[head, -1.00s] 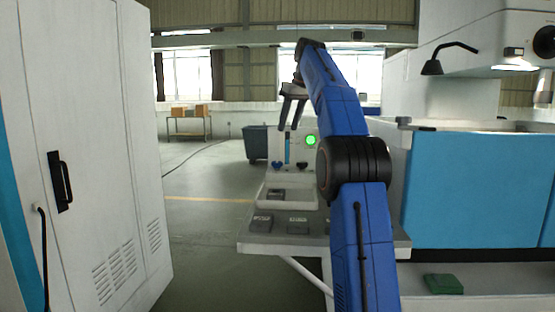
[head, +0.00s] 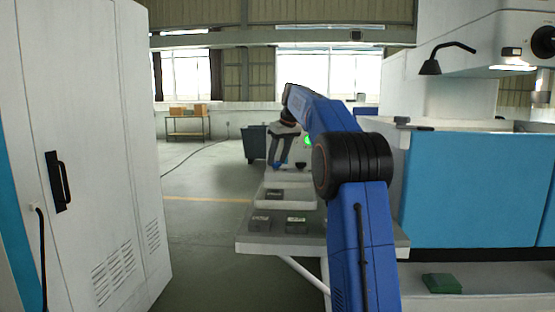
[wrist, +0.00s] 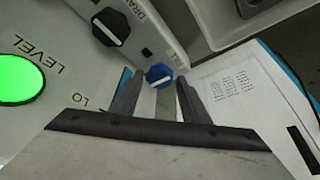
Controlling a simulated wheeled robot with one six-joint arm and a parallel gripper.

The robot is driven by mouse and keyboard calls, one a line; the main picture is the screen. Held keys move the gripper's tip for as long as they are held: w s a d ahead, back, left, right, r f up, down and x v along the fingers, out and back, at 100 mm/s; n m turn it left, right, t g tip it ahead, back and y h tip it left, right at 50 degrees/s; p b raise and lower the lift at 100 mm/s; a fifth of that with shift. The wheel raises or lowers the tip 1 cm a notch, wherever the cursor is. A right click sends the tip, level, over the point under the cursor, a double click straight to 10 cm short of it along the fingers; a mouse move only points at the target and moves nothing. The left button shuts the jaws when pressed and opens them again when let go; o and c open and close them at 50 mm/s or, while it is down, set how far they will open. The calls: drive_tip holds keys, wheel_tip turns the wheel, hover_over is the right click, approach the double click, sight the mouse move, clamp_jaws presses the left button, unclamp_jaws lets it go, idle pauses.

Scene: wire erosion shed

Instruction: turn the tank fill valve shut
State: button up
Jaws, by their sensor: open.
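My gripper (wrist: 157,88) is open, with one finger on each side of the blue knob in the picture. I cannot tell whether the fingers touch it. In the head view my gripper (head: 280,150) is in front of the panel and hides part of it. The black knob (head: 300,166) shows just right of the fingers.
A lit green level lamp (wrist: 20,80) is on the panel. A grey shelf (head: 252,243) carries small dark blocks. A white cabinet (head: 100,150) stands left, a blue-fronted machine (head: 475,190) right.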

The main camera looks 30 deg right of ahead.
drive_tip(key=shift+w+f, duration=0.1)
drive_tip(key=shift+f, duration=0.1)
drive_tip(key=c, duration=0.8)
